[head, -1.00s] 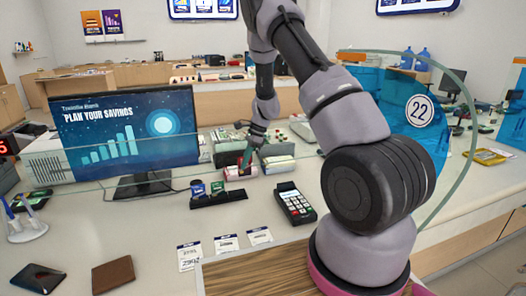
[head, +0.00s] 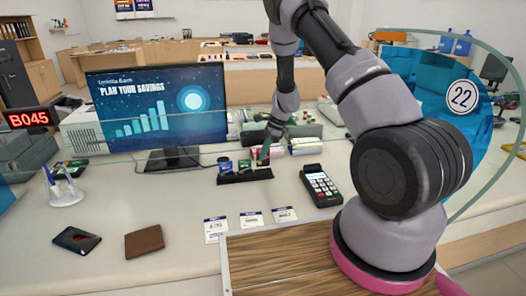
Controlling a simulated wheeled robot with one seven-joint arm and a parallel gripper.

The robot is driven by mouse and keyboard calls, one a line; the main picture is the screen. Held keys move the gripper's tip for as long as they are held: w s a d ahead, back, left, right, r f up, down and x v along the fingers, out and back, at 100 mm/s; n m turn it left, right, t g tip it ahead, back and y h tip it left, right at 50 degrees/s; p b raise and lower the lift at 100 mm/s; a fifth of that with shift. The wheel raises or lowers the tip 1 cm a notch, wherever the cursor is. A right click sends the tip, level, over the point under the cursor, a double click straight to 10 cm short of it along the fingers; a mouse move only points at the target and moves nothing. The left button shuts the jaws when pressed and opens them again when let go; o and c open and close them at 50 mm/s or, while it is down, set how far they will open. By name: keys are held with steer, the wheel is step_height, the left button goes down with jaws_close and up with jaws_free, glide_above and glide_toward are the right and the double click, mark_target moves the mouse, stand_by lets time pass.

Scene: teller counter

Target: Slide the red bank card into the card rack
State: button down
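The card rack (head: 246,177) is a low black holder on the counter, in front and to the right of the monitor. A blue card (head: 224,163) and a green card (head: 243,165) stand upright in its left and middle parts. My gripper (head: 264,152) points down over the rack's right end. It appears shut on the red bank card (head: 256,156), which is upright and partly hidden by the fingers. The card's lower edge is at or just above the rack's right part; I cannot tell how far in it is.
A card terminal (head: 321,186) stands right of the rack. Labels (head: 251,219), a brown wallet (head: 144,242) and a dark wallet (head: 77,240) lie in front. A clear curved screen (head: 483,175) is at right.

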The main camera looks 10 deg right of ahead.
steer(key=shift+f, duration=1.8)
steer(key=shift+f, duration=0.1)
steer(key=c, duration=1)
jaws_free()
steer(key=shift+r, duration=3.55)
